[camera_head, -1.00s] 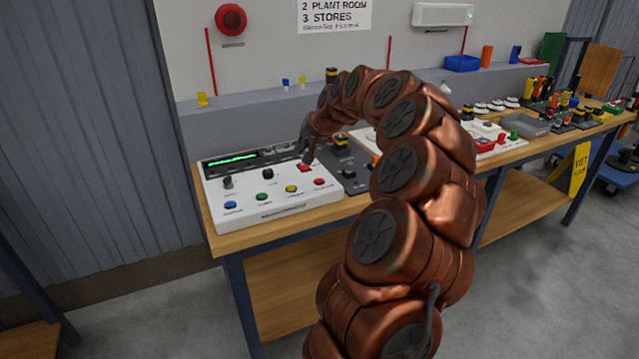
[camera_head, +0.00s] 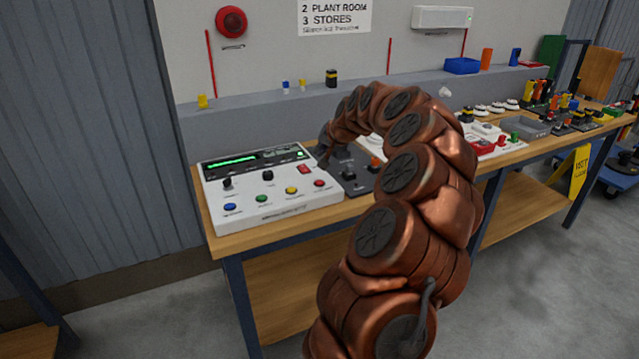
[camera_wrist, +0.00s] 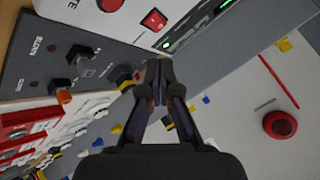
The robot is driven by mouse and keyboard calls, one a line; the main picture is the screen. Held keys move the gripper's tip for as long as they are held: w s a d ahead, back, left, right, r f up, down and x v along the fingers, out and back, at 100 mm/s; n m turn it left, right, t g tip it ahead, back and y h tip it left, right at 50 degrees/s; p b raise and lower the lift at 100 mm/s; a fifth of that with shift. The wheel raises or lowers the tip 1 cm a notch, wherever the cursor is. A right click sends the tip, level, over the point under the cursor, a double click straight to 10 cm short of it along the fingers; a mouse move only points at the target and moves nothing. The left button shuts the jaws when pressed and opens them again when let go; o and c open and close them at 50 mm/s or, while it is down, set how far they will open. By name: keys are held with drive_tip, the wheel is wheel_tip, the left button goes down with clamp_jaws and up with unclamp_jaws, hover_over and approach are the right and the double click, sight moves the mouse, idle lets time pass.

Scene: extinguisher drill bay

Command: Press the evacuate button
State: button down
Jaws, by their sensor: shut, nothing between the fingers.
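The white control panel (camera_head: 282,212) lies on the bench at left, with blue, green, yellow and red (camera_head: 319,183) round buttons along its front. A red square switch (camera_head: 304,169) sits near its right edge; it also shows in the wrist view (camera_wrist: 154,20). A red round button (camera_wrist: 109,4) shows at the wrist view's top edge beside a cut-off label ending in "TE". My gripper (camera_wrist: 158,80) is shut and empty. In the head view its tip (camera_head: 325,161) appears between the white panel and the dark panel, apart from the buttons.
The dark panel (camera_head: 345,182) with black and orange knobs stands right of the white one. A grey ledge (camera_head: 240,118) runs behind, holding small yellow and blue items. A red round wall device (camera_head: 231,20) hangs above. Several more panels line the bench to the right.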

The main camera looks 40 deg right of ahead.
drive_tip(key=b, duration=0.2)
hover_over(321, 183)
wheel_tip(321, 183, down, 6)
drive_tip(key=shift+f, duration=0.65)
drive_tip(key=shift+f, duration=0.1)
idle(0.9)
drive_tip(key=shift+f+b, duration=0.35)
drive_tip(key=shift+b, duration=0.25)
